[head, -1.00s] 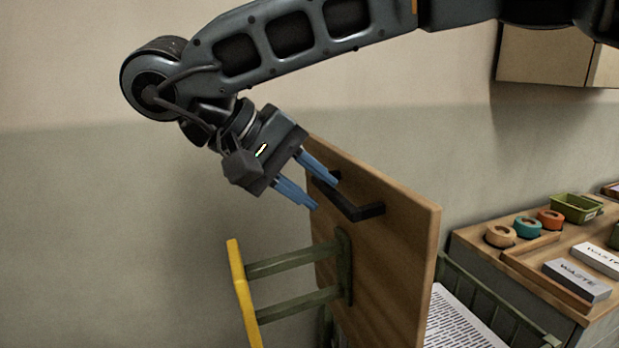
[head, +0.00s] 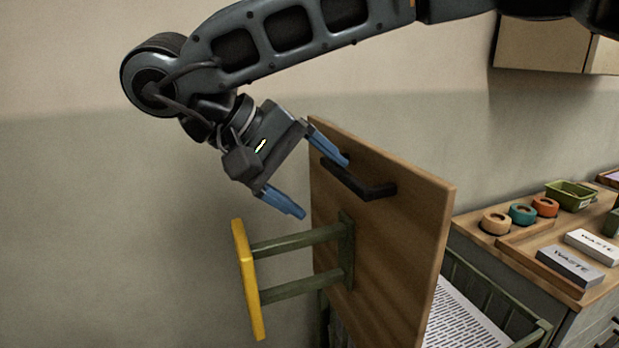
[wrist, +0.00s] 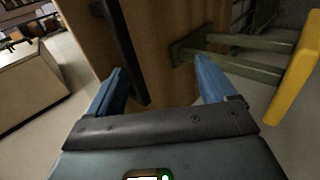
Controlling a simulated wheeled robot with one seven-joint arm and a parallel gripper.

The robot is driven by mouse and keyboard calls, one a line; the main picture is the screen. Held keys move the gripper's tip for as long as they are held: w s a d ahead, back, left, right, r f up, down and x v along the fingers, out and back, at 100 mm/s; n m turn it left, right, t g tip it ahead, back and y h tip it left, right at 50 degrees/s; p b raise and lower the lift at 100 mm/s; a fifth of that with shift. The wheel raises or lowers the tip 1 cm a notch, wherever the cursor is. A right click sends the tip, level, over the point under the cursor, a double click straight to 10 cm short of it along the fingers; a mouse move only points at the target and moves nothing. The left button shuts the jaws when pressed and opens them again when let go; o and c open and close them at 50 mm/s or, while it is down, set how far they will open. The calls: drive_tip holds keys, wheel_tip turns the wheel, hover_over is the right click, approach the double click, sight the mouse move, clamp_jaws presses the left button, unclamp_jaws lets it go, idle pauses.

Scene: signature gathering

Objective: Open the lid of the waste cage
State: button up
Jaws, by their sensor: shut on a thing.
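The waste cage's wooden lid (head: 390,240) stands nearly upright, its broad face toward the left, and its dark bar handle (head: 362,182) is high on that face. The green-framed cage (head: 490,290) shows behind it at lower right, partly hidden by the lid. My gripper (head: 316,186) is at the lid's upper left, its blue fingers spread wide with nothing visible between them. One finger is beside or touching the handle's upper end; the other hangs free in front of the lid. In the wrist view, the handle (wrist: 124,45) runs behind the left finger.
A yellow bar (head: 247,280) on two green arms sticks out from the lid's face, below my gripper. A wooden counter (head: 480,225) at right holds tape rolls, a green tray (head: 570,195) and boxes marked WASTE. The wall area left of the lid is free.

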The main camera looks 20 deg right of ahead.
drive_tip(key=shift+s+f, duration=0.15)
drive_tip(key=shift+f, duration=0.45)
drive_tip(key=shift+a+r, duration=0.35)
drive_tip(key=shift+a, duration=0.05)
drive_tip(key=shift+c, duration=1.4)
drive_tip(key=v, duration=0.7)
drive_tip(key=shift+d+r, duration=0.1)
drive_tip(key=shift+r, duration=0.35)
drive_tip(key=shift+c, duration=0.4)
